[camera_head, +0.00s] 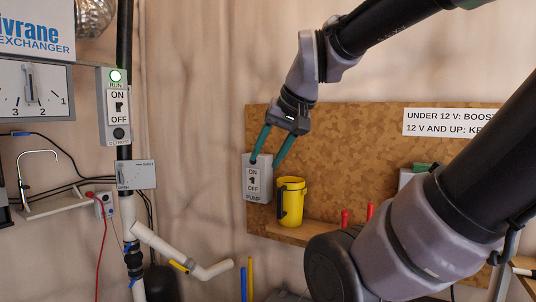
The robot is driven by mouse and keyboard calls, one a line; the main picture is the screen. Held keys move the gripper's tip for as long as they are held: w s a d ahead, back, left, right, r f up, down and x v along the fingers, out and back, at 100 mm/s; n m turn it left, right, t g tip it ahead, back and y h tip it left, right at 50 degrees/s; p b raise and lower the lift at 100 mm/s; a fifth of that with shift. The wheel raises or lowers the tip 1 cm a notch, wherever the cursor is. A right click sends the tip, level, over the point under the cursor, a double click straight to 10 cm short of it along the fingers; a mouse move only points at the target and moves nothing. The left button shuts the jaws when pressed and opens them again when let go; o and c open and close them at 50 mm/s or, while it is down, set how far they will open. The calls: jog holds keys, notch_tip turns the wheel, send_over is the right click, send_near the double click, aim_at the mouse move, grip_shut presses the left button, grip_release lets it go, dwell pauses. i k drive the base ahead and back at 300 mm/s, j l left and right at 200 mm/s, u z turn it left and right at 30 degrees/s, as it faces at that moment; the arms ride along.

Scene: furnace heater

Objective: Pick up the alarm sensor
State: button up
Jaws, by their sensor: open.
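I cannot tell which thing in view is the alarm sensor; nothing I can read is labelled so. My gripper (264,162) points down in the middle of the picture, its two teal fingers apart. Nothing shows between the fingers. The fingertips appear at the top of a grey switch box (256,178) marked ON, OFF and PUMP; I cannot tell if they touch it. A yellow cup-like thing with a dark handle (290,201) stands upright on a wooden shelf (290,230), just right of the pump switch. A pale box with a green top (405,177) is partly hidden behind my arm.
A cork board (350,150) backs the shelf and bears a white voltage sign (450,122). Two red-topped things (345,218) are partly hidden by my arm. A run switch box with a green light (116,100), a gauge (30,92) and white pipes (160,245) are at left.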

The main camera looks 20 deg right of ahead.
aim_at(345, 213)
jog(key=z, duration=1.15)
jog(key=k+j, duration=0.2)
jog(key=k+j+z, duration=0.1)
jog(key=j, duration=0.3)
jog(key=k, duration=0.1)
